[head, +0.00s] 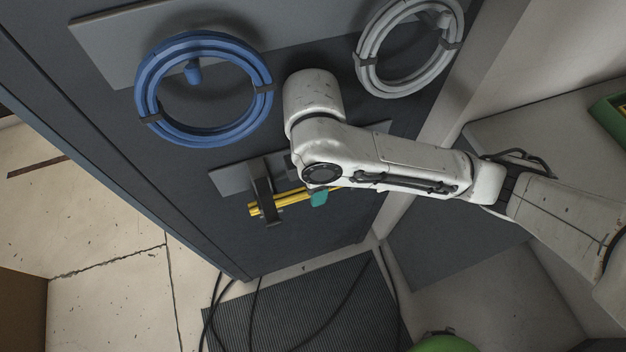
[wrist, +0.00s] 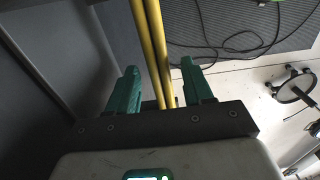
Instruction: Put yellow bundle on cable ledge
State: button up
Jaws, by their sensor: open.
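The yellow bundle (head: 268,208) is a set of thin yellow rods or cables, at the lower part of the dark rack in the head view. Its left end lies at a black bracket (head: 262,180) on a grey plate (head: 230,178), which may be the cable ledge; I cannot tell whether the bracket bears it. My gripper (head: 319,198) is at the bundle's right part, mostly hidden behind my arm. In the wrist view the bundle (wrist: 152,40) runs between the two green fingers of my gripper (wrist: 160,80), which stand apart with gaps on both sides.
A blue cable coil (head: 160,75) and a white coil (head: 385,88) hang on the rack above. A black ribbed mat (head: 310,300) with loose black cables lies on the floor. A green rounded thing (head: 443,343) is at the bottom edge. A wheeled base (wrist: 295,88) stands at right in the wrist view.

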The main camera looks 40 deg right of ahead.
notch_tip(320, 180, up, 7)
jog(key=shift+r+p, duration=0.15)
jog(key=shift+p, duration=0.65)
jog(key=shift+c, duration=0.3)
dwell(0.5)
